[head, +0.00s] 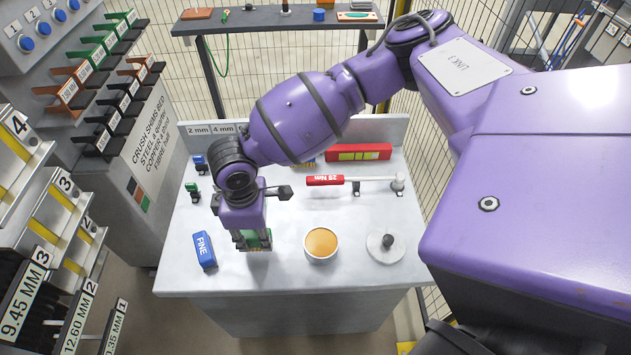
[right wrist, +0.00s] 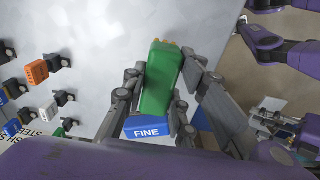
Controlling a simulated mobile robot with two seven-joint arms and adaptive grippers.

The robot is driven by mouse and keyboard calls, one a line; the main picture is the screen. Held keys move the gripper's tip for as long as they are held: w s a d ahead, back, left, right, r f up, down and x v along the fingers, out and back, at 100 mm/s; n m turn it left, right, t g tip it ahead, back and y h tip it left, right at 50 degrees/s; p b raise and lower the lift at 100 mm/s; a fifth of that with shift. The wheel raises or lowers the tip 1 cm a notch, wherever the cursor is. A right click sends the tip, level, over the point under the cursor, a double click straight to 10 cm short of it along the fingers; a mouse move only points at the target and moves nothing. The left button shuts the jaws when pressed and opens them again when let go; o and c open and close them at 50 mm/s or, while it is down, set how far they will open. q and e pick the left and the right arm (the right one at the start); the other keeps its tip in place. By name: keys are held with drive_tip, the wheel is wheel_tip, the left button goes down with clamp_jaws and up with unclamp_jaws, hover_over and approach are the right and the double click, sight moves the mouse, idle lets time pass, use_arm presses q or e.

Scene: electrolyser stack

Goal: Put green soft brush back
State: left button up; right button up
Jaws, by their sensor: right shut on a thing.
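The green soft brush (right wrist: 161,78) is between the fingers of my right gripper (right wrist: 160,100), which is shut on it. In the head view my right gripper (head: 252,238) points down over the front left of the white table. The green brush (head: 263,240) shows only partly there, between the fingers. I cannot tell whether it touches the tabletop. The blue brush marked FINE (head: 204,250) lies to the left of the gripper, apart from it. It also shows in the right wrist view (right wrist: 147,131).
An orange-filled tub (head: 321,244) stands to the right of my gripper, with a round disc with a knob (head: 385,246) beyond it. A red-handled torque wrench (head: 325,180) lies behind. Small blue and green pieces (head: 193,189) sit at the left edge. Labelled racks (head: 95,95) stand left.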

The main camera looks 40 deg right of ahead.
sight(258, 243)
drive_tip(key=f, duration=0.3)
drive_tip(key=shift+s, duration=0.25)
use_arm(q)
drive_tip(key=shift+s+a+f, duration=0.15)
drive_tip(key=shift+a+f, duration=0.05)
use_arm(e)
drive_tip(key=shift+f, duration=0.1)
drive_tip(key=o, duration=0.6)
drive_tip(key=shift+f, duration=0.1)
drive_tip(key=o, duration=0.5)
use_arm(q)
drive_tip(key=shift+s+a+f, duration=0.1)
drive_tip(key=shift+s+a, duration=0.1)
drive_tip(key=shift+s, duration=0.25)
